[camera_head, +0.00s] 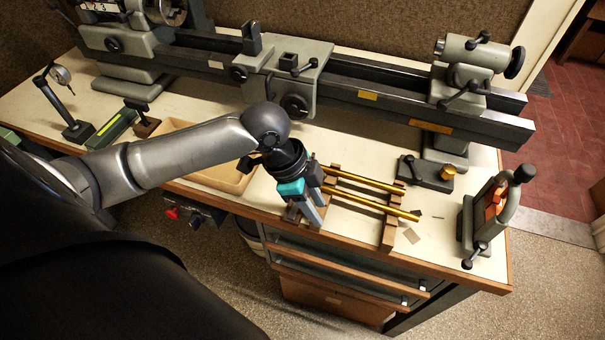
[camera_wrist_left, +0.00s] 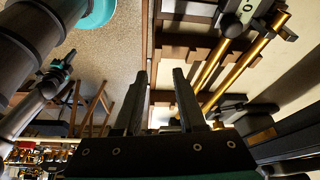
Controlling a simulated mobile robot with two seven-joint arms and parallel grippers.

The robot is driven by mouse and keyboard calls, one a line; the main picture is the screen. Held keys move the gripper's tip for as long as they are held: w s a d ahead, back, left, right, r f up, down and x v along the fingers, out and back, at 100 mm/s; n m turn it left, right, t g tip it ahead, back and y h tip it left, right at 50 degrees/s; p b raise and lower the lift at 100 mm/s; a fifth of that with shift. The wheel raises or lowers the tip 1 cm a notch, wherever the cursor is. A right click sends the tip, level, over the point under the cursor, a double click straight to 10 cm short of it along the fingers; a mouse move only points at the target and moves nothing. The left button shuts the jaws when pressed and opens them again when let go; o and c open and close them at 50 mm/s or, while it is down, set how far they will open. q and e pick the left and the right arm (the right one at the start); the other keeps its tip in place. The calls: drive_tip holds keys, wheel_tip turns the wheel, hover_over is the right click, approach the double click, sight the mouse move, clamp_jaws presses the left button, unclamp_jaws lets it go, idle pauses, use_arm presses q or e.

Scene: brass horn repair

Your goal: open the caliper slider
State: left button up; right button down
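My left gripper (camera_head: 317,212) points down at the bench's front edge, at the left end of a wooden rack (camera_head: 389,236). Its two fingers stand apart with nothing seen between them; the left wrist view shows the same gap (camera_wrist_left: 162,76). Two brass tubes (camera_head: 372,203) lie across the rack, right of the fingers. In the left wrist view a grey part with a round mark (camera_wrist_left: 240,14) lies by the tubes, cut off at the top; I cannot tell whether it is the caliper slider. No caliper is clearly seen in the head view. My right gripper is not in view.
A lathe (camera_head: 350,88) runs along the back. A grey clamp-like tool (camera_head: 485,215) stands at the bench's right end, with a dark block with a brass knob (camera_head: 428,173) nearby. A shallow wooden tray (camera_head: 232,178) lies behind my left arm. Drawers (camera_head: 340,268) are below the front edge.

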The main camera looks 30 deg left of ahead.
use_arm(q)
drive_tip(key=w+a+r, duration=0.4)
drive_tip(key=a+r, duration=0.7)
drive_tip(key=a, duration=0.2)
drive_tip(key=x, duration=0.5)
drive_tip(key=b+x, duration=0.1)
drive_tip(key=x, duration=0.4)
drive_tip(key=b+x, duration=0.1)
drive_tip(key=x, duration=0.4)
drive_tip(key=shift+w+d+r, duration=0.1)
drive_tip(key=shift+d, duration=0.3)
clamp_jaws()
